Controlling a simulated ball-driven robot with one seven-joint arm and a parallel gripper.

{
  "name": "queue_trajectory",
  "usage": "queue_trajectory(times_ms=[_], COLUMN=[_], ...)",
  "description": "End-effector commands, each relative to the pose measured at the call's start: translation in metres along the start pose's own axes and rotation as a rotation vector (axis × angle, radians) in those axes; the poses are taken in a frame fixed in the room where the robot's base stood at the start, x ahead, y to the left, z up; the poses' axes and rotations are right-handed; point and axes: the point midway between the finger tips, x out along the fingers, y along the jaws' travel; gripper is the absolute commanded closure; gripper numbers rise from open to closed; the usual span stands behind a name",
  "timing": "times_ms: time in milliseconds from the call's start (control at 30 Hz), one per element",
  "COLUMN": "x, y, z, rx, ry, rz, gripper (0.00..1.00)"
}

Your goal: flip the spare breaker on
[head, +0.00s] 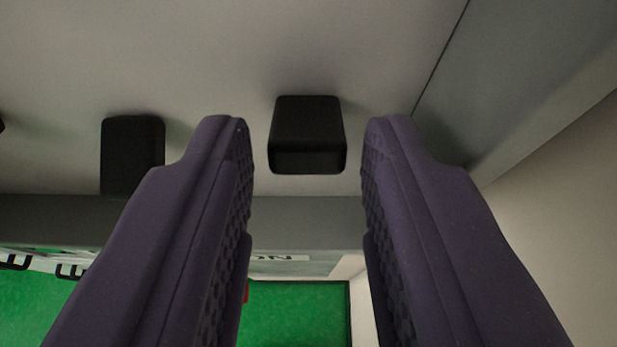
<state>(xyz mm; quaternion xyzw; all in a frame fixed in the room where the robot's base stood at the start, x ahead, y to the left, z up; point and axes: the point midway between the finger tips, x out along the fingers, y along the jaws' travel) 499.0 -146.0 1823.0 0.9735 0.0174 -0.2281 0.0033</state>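A black breaker switch (307,135) sits on the pale grey panel face (330,45) near the top middle of the head view. I cannot tell from the frame whether it is the spare one. My gripper (305,150) is open, with one purple finger to the left of this switch and one to the right. Both fingers look apart from it, and nothing is held between them. A second black switch (132,150) is to the left, partly behind the left finger.
A green surface (300,310) with partly hidden lettering lies at the bottom. A grey side wall (530,75) closes the right. Another dark piece shows at the far left edge.

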Motion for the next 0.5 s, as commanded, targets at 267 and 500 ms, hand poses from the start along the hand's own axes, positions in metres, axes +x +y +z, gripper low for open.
queue_trajectory(times_ms=[267,500], x=[-0.051,-0.066], y=[0.002,0.001], z=[0.000,0.000], rx=[0.000,0.000], ry=[0.003,0.000], rz=[0.005,0.002], gripper=[0.66,0.66])
